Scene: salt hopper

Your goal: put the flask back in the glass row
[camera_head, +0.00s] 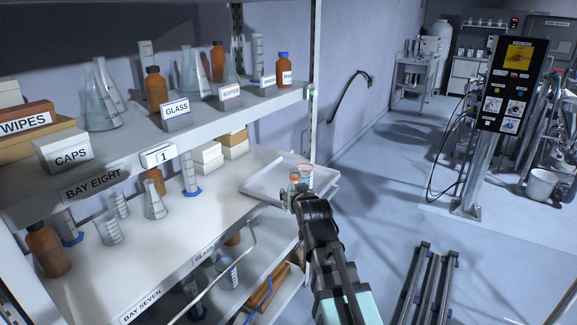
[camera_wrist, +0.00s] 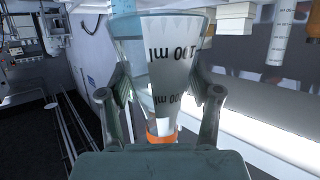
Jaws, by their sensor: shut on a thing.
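My gripper (camera_wrist: 160,100) is shut on a clear conical flask (camera_wrist: 160,50) with dark volume marks and an orange band at its narrow end. In the wrist view the flask's wide end is at the top and its marks read upside down. In the head view the flask (camera_head: 306,176) is small and partly hidden by my gripper (camera_head: 303,193), at the front right of the middle shelf. A GLASS sign (camera_head: 176,110) stands on the upper shelf, with conical flasks (camera_head: 193,73) and an amber bottle (camera_head: 155,88) behind it.
A white tray (camera_head: 262,183) lies on the middle shelf beside my gripper. The upper shelf's front edge (camera_head: 130,155) and the upright post (camera_head: 315,60) border the space. CAPS (camera_head: 65,150) and WIPES (camera_head: 28,125) boxes stand at the left. Open floor lies to the right.

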